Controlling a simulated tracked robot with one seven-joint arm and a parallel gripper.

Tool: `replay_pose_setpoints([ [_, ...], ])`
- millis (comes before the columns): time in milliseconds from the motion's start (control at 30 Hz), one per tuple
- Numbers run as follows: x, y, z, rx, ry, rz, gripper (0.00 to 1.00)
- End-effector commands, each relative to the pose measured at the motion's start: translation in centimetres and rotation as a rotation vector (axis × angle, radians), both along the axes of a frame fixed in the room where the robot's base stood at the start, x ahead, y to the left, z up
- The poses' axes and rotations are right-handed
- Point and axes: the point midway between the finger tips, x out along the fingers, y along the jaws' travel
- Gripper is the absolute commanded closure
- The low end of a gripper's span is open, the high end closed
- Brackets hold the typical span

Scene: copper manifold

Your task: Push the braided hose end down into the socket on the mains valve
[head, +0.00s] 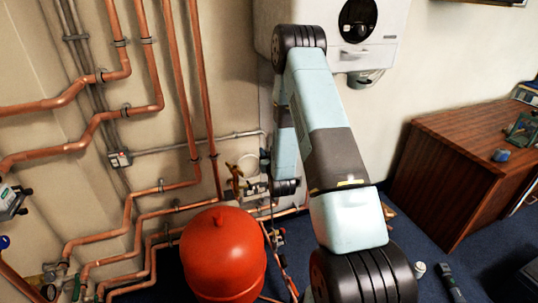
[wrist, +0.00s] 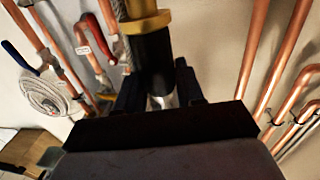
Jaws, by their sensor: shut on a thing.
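In the wrist view my gripper (wrist: 160,90) is shut with its two dark fingers on either side of a black cylindrical piece (wrist: 152,58). This piece has a brass collar (wrist: 146,22) at its upper end and a bright metal part (wrist: 162,102) low between the fingers. It appears to be the hose end. A grey braided length (wrist: 124,55) shows just left of it. In the head view a small brass valve (head: 235,172) is at the wall pipes, left of my arm's far end; my fingers cannot be made out there. The socket itself cannot be picked out.
A red vessel (head: 222,258) stands below the valve. Copper pipes (head: 150,75) cover the wall at left. A white boiler (head: 385,40) hangs above, and a wooden desk (head: 470,165) stands right. A white coil (wrist: 45,95) hangs at left in the wrist view.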

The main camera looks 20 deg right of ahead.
Motion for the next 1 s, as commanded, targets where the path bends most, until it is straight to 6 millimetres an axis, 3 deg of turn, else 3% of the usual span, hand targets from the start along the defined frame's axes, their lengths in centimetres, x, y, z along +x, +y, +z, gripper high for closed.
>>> replay_pose_setpoints([
  [1000, 6.3, 5.2, 0.0, 0.000, 0.000, 0.146, 0.98],
])
